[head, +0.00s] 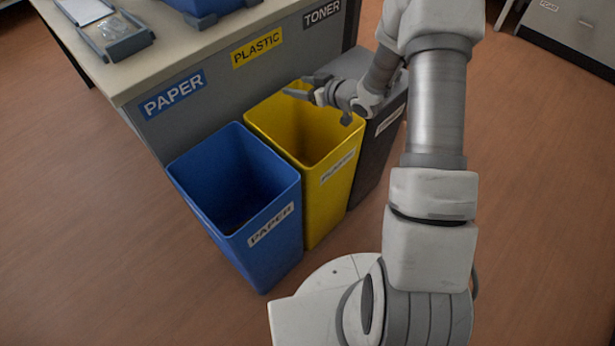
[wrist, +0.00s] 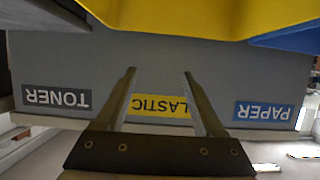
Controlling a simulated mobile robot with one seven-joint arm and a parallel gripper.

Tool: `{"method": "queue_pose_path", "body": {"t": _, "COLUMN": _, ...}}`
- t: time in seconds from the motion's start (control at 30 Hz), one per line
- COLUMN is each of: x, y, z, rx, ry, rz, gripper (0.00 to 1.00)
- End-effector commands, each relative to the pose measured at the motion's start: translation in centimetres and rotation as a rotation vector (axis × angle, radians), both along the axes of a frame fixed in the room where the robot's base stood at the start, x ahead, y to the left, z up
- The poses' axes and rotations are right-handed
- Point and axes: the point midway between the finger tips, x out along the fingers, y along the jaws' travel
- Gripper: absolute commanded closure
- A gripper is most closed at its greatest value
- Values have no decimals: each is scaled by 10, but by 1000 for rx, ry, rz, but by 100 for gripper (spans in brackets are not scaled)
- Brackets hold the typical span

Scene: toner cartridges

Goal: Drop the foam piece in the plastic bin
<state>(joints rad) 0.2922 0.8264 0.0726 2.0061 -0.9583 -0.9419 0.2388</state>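The yellow plastic bin (head: 284,125) stands between the blue and dark bins, under the PLASTIC label (head: 257,47). Its yellow wall also shows at the top of the upside-down wrist view (wrist: 190,15). My gripper (head: 299,86) is over the back part of the yellow bin's opening, near its back rim. In the wrist view my gripper (wrist: 159,72) has its two fingers spread apart with nothing between them. I cannot see the foam piece in either view; the bin's floor is partly hidden.
A blue paper bin (head: 235,190) stands on the left and a dark bin (head: 385,135) on the right, partly behind my arm. The labelled counter (head: 215,115) is right behind the bins. A grey tray (head: 115,35) lies on top. Floor at left is clear.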

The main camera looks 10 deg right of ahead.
Motion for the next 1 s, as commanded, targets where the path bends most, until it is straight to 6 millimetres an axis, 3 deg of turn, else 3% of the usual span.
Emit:
{"method": "queue_pose_path", "body": {"t": 0.23, "x": -3, "y": -3, "z": 3, "rx": 0, "ry": 0, "rz": -1, "gripper": 29}}
{"method": "queue_pose_path", "body": {"t": 0.37, "x": -17, "y": -13, "z": 11, "rx": 0, "ry": 2, "rz": -3, "gripper": 29}}
{"method": "queue_pose_path", "body": {"t": 0.8, "x": -97, "y": -67, "z": 52, "rx": 0, "ry": 2, "rz": -5, "gripper": 29}}
{"method": "queue_pose_path", "body": {"t": 1.0, "x": -123, "y": -83, "z": 63, "rx": -1, "ry": 0, "rz": -2, "gripper": 29}}
